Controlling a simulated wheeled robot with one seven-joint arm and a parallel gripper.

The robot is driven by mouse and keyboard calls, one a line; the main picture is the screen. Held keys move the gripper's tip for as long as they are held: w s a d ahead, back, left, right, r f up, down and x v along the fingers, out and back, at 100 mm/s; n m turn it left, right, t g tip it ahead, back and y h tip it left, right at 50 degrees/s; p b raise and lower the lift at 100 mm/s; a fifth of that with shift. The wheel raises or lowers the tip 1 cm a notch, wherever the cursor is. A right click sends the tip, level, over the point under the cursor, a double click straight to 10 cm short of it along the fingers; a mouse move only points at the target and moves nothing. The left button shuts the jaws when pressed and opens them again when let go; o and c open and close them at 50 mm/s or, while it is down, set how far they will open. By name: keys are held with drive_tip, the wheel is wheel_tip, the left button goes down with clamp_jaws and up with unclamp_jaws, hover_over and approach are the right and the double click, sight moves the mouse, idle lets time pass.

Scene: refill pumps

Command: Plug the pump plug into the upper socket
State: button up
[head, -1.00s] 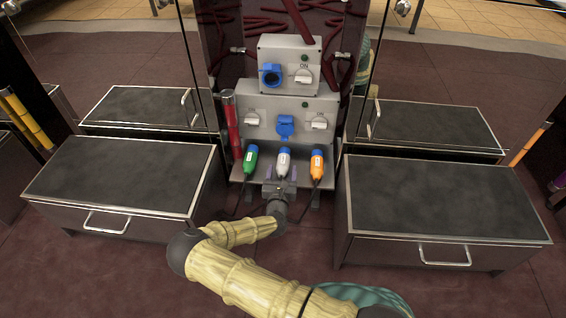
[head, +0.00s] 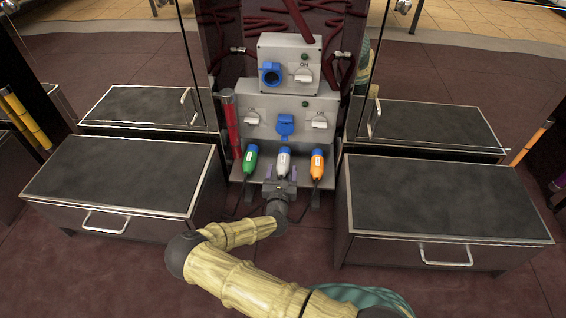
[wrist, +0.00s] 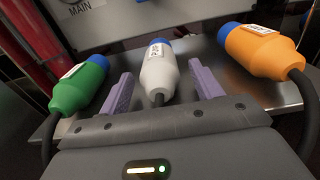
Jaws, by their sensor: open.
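Three plugs with blue ends stand on the metal shelf: a green plug (head: 250,161) at left, a white plug (head: 284,161) in the middle and an orange plug (head: 317,163) at right. The wrist view also shows the green plug (wrist: 80,86) and the orange plug (wrist: 262,52).
A lower blue socket (head: 285,125) with its lid down sits on the lower box between two white switches. A red cylinder (head: 231,125) stands left of it. Dark-topped drawer cabinets (head: 125,175) and (head: 445,198) flank the panel. Cables hang from the plugs.

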drive_tip(key=c, duration=1.3)
drive_tip(key=shift+s+a+p, duration=0.1)
drive_tip(key=shift+s+a, duration=0.1)
drive_tip(key=shift+s, duration=0.8)
drive_tip(key=shift+s+a+p, duration=0.15)
drive_tip(key=shift+s, duration=0.8)
drive_tip(key=shift+s+a+p, duration=0.1)
drive_tip(key=shift+s+a, duration=0.1)
drive_tip(key=shift+s, duration=0.8)
drive_tip(key=shift+r+p, duration=1.1)
drive_tip(key=shift+r, duration=0.45)
